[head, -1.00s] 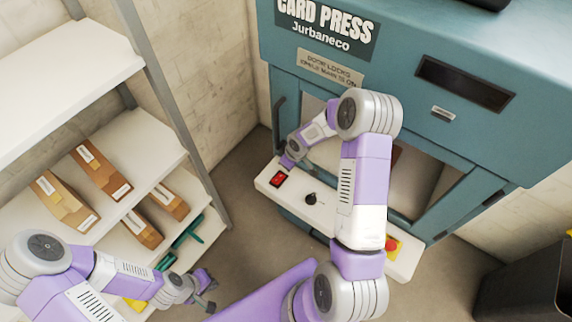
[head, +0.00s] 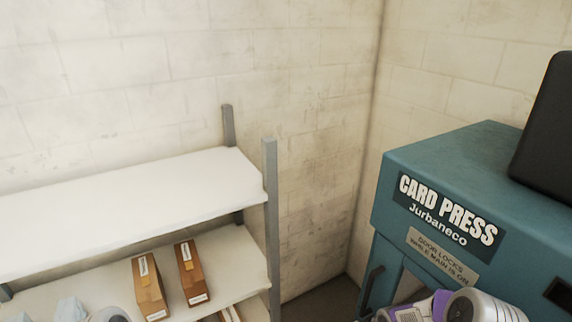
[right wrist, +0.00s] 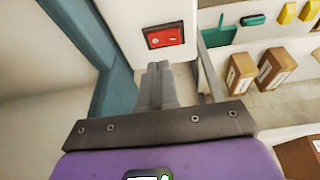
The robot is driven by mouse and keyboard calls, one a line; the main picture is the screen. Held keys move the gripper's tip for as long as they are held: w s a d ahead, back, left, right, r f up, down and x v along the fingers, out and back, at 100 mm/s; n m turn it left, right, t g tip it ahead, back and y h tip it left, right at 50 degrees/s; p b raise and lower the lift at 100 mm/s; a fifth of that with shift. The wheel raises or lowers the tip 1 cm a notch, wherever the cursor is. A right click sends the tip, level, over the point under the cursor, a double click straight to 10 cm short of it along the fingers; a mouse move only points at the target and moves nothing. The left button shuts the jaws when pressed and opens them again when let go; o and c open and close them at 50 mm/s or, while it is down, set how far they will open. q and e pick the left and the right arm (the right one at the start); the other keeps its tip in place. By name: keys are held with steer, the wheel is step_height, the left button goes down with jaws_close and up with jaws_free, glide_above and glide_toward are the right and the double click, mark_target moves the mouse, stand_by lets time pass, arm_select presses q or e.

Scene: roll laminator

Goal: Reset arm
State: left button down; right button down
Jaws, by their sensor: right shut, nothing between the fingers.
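In the right wrist view my right gripper (right wrist: 156,84) is shut and empty. Its fingertips are near the white control ledge (right wrist: 124,30) of the card press, close to the red rocker switch (right wrist: 164,38); I cannot tell whether they touch it. In the head view the teal card press (head: 445,165) stands at the right, and part of my right arm shows in front of it at the bottom edge. My right gripper is below that picture. My left gripper is out of view; only a bit of my left arm shows at the bottom left.
A white shelf unit (head: 120,215) stands at the left with brown boxes (head: 192,272) on a lower shelf. A black object (head: 548,130) sits on top of the press.

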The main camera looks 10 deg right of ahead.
steer(key=s+a+f+m+g+y, duration=0.1)
steer(key=s+a+f+m, duration=0.2)
steer(key=s+a, duration=0.7)
steer(key=s+a+f+m+g+y, duration=0.1)
steer(key=s+a+f+m, duration=0.3)
steer(key=s+a, duration=0.6)
steer(key=shift+s+f+g+y, duration=0.3)
steer(key=shift+f+y, duration=0.1)
steer(key=shift+y, duration=0.1)
